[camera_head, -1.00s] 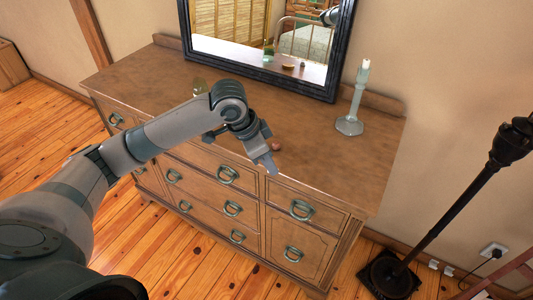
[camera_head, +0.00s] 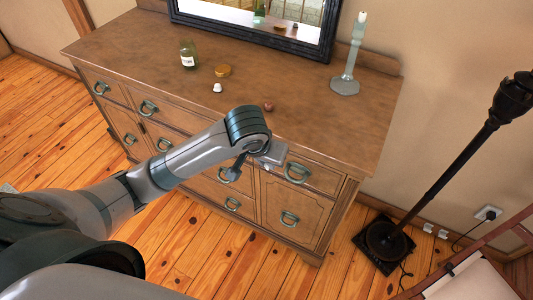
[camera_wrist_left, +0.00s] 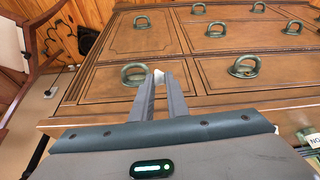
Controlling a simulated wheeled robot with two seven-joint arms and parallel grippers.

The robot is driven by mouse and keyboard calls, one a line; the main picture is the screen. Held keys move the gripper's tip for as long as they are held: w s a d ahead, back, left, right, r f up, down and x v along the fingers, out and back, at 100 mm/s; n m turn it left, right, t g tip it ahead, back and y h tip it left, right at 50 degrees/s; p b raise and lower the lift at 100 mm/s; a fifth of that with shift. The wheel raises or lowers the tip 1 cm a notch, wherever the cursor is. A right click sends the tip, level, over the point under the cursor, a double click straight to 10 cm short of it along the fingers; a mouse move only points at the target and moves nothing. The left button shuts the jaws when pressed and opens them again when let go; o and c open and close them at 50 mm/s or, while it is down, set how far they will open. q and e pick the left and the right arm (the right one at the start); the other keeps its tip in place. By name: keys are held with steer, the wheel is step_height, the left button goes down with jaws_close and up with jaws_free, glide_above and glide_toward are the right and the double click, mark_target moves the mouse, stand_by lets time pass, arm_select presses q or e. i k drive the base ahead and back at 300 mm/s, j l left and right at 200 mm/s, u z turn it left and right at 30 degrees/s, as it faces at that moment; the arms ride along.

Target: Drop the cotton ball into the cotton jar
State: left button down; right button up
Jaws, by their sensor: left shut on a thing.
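The cotton jar (camera_head: 188,58) is green glass with a pale label and stands upright, open, on the dresser top at the back left. Its label also shows cut off at the right edge of the left wrist view (camera_wrist_left: 313,141). My left gripper (camera_head: 268,162) is in front of the dresser's front edge, right of the jar and well apart from it. In the left wrist view its fingers (camera_wrist_left: 159,82) are shut on a small white thing, the cotton ball (camera_wrist_left: 158,75), which shows only in part. My right gripper is not in view.
On the dresser top (camera_head: 315,105) lie a gold lid (camera_head: 223,70), a small white object (camera_head: 217,88) and a small reddish-brown object (camera_head: 268,106). A candlestick (camera_head: 346,80) stands at the right, a mirror (camera_head: 255,37) behind. A dark floor lamp (camera_head: 445,170) stands right of the dresser.

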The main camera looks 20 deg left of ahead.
mark_target(194, 67)
steer(key=j+z, duration=0.1)
steer(key=j, duration=0.55)
steer(key=j+z, duration=0.1)
steer(key=j, duration=1.15)
steer(key=k+j+z, duration=0.15)
steer(key=j, duration=0.5)
steer(key=j+z, duration=0.1)
steer(key=j, duration=0.5)
steer(key=k+j+z, duration=0.1)
steer(key=j, duration=0.55)
